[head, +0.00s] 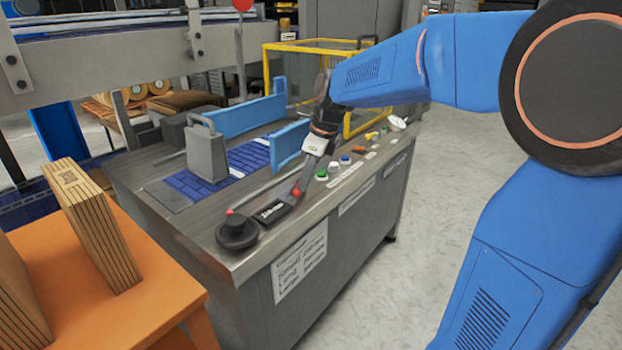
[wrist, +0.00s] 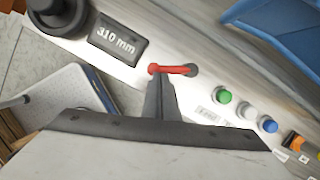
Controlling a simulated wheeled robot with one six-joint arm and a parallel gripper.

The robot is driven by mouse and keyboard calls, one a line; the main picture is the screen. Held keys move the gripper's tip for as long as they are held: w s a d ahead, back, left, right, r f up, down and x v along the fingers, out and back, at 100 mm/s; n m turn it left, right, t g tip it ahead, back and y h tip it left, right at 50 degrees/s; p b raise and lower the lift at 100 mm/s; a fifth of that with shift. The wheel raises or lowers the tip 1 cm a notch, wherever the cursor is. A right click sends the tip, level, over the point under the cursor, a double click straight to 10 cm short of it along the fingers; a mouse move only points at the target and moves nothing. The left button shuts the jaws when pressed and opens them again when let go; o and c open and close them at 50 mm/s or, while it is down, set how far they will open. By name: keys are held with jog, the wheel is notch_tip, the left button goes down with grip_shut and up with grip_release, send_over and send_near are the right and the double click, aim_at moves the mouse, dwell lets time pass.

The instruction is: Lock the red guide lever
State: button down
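The red guide lever (wrist: 174,69) lies across the metal console top in the wrist view, with a round knob at its left end and a dark pivot at its right. In the head view a small red part of it (head: 296,192) shows beside the black display. My gripper (wrist: 161,84) has its dark fingers together, tips just by the lever's knob end. In the head view my gripper (head: 305,180) points down at the same spot. I cannot tell whether the tips touch the lever, and nothing shows held between them.
A black display reading 310 mm (wrist: 118,38) and a black knob (head: 237,231) sit to the left. Green (wrist: 224,96), white and blue buttons lie to the right. Blue guide rails (head: 236,117) and a grey block (head: 206,152) stand behind. An orange table (head: 150,290) holds flat cartons.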

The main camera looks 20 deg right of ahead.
jog(key=shift+w+a+m, duration=0.1)
jog(key=shift+a+m, duration=0.55)
jog(key=shift+m, duration=0.35)
jog(key=shift+w+a, duration=0.25)
jog(key=shift+a, duration=0.4)
